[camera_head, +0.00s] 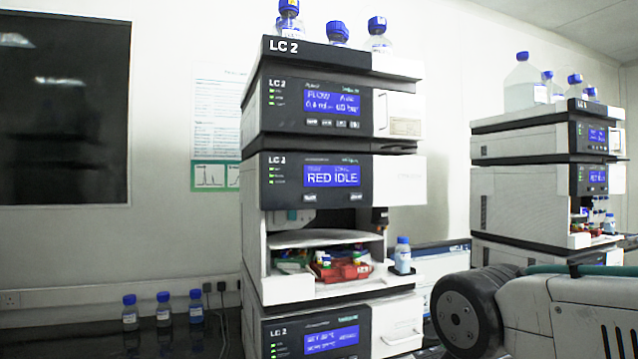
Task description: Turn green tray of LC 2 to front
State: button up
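The LC 2 stack (393,167) stands in the middle, with dark fronts and white sides. Its sampler display (331,176) reads RED IDLE, with two small buttons below it. In the open bay beneath, a red tray (341,272) with vials sits at the front. Green parts (289,266), seemingly the green tray, show further left and behind it, partly hidden by the bay wall and the red tray. My gripper is out of view; only links of my arm show at the lower right.
Bottles (377,33) stand on top of LC 2, and one bottle (402,255) stands at the bay's right side. Another stack (522,200) is at the right. Several small bottles (163,310) stand on the dark bench at the left, near cables. My arm covers the lower right.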

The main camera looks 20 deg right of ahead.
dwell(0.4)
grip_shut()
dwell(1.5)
